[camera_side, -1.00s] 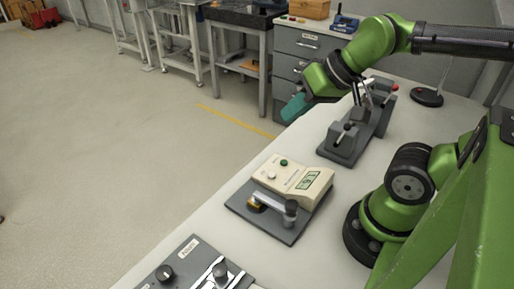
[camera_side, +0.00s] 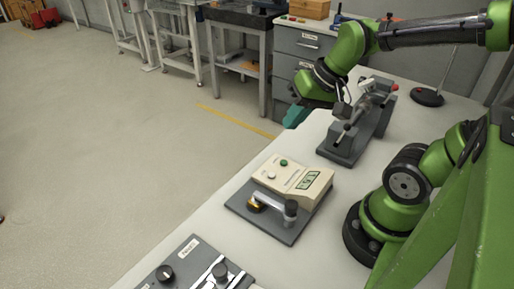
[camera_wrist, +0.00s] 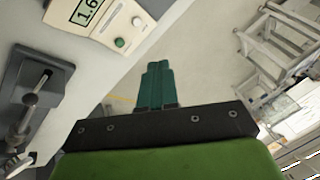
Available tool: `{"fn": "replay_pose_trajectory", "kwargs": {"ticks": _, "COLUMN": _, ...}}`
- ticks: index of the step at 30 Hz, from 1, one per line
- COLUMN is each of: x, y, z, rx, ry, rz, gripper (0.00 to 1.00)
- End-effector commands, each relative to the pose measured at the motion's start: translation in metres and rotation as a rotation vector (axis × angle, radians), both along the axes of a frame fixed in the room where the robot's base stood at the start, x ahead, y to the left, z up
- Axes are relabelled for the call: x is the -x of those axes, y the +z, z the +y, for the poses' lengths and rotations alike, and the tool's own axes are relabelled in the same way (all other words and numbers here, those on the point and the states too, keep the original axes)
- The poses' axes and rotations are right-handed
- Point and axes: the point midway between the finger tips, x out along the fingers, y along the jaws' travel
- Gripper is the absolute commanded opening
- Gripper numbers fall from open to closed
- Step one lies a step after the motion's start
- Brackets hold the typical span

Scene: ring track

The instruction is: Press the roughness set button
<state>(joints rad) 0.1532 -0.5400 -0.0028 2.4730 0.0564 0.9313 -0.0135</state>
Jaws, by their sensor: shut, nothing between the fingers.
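The roughness tester (camera_side: 292,186) is a beige box with a small display, on a dark grey base plate on the bench. On its top are a green button (camera_side: 284,163) and a white button (camera_side: 271,175). In the wrist view the green button (camera_wrist: 120,42) and white button (camera_wrist: 137,21) show at the top, left of the fingers. I cannot read which one is the set button. My gripper (camera_wrist: 158,66) has teal fingers, shut together and empty. In the side view my gripper (camera_side: 294,117) hangs at the bench's far edge, apart from the tester and beyond it.
A grey clamp fixture (camera_side: 352,135) with a lever stands on the bench close to my gripper. Another grey device (camera_side: 185,268) lies at the near end. A microphone-like stand (camera_side: 427,97) is at the back. Floor is open left of the bench.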

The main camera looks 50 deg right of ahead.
Motion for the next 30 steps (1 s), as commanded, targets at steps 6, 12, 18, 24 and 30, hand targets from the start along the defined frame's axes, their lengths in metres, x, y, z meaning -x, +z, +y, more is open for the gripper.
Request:
{"fn": "replay_pose_trajectory", "kwargs": {"ticks": 6, "x": -0.009, "y": -0.046, "z": -0.016, "rx": -0.242, "ry": -0.188, "rz": 0.258, "gripper": 0.0}}
{"fn": "replay_pose_trajectory", "kwargs": {"ticks": 12, "x": -0.02, "y": -0.069, "z": -0.018, "rx": -0.506, "ry": -0.316, "rz": 0.403, "gripper": 0.0}}
{"fn": "replay_pose_trajectory", "kwargs": {"ticks": 18, "x": -0.037, "y": -0.069, "z": -0.01, "rx": -0.719, "ry": -0.359, "rz": 0.44, "gripper": 0.0}}
{"fn": "replay_pose_trajectory", "kwargs": {"ticks": 24, "x": -0.042, "y": -0.059, "z": -0.003, "rx": -0.766, "ry": -0.326, "rz": 0.418, "gripper": 0.0}}
{"fn": "replay_pose_trajectory", "kwargs": {"ticks": 30, "x": -0.042, "y": -0.059, "z": -0.003, "rx": -0.763, "ry": -0.326, "rz": 0.418, "gripper": 0.0}}
